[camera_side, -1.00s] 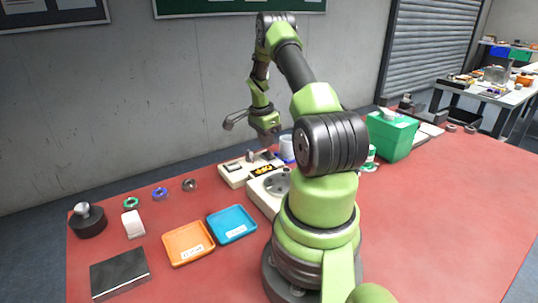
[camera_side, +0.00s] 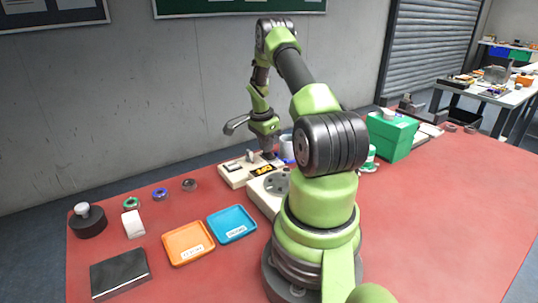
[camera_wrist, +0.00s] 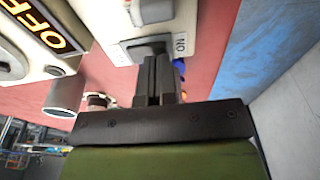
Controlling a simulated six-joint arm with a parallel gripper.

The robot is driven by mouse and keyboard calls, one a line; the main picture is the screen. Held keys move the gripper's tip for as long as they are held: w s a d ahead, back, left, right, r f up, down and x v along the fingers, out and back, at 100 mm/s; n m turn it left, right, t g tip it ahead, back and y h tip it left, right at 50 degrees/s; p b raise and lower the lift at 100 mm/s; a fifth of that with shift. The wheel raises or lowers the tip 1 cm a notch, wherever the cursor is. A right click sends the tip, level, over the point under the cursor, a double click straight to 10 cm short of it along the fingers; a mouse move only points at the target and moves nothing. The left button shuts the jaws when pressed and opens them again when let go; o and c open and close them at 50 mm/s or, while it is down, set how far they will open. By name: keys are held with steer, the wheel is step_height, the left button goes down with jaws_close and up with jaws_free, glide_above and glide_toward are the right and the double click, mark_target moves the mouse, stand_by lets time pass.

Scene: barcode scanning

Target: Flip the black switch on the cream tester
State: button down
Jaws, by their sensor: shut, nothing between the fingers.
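The cream tester (camera_side: 232,175) stands on the red table, left of my arm in the side view. In the wrist view its cream face (camera_wrist: 115,50) is at the top, with an upside-down "ON" label beside a black switch (camera_wrist: 145,48). My gripper (camera_wrist: 158,62) is shut and empty, with its fingertips right at the switch and hiding part of it. I cannot tell whether they touch it. In the side view my gripper (camera_side: 267,150) points down over the tester's right part, and the switch is hard to make out.
A cream device with a round grey plate (camera_side: 277,182) stands close by. A display reading "OFF" (camera_wrist: 45,30) is at the wrist view's left. A white cup (camera_side: 286,148) and a green box (camera_side: 392,135) stand right. Orange (camera_side: 170,255) and blue trays (camera_side: 216,233) lie in front.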

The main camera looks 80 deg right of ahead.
steer(key=shift+f, duration=0.4)
steer(key=shift+r, duration=3.55)
steer(key=shift+w+a+r, duration=0.15)
steer(key=shift+w+r, duration=0.05)
steer(key=w+a+r+n+t, duration=0.2)
steer(key=w+a+r+n, duration=0.25)
steer(key=a+r, duration=0.4)
steer(key=w+a+r+n+t, duration=0.2)
steer(key=w+a+r+n, duration=0.3)
steer(key=a+r, duration=0.4)
steer(key=s+a+r+n+t+y, duration=0.1)
steer(key=s+a+n, duration=0.4)
steer(key=a, duration=0.5)
steer(key=s+a+r+n+t+y, duration=0.1)
steer(key=s+a+n+t+y, duration=0.1)
steer(key=s+a+n, duration=0.4)
steer(key=a+n+t, duration=0.1)
steer(key=a+n, duration=0.1)
steer(key=a, duration=0.2)
steer(key=shift+a+r, duration=0.25)
steer(key=shift+r, duration=0.05)
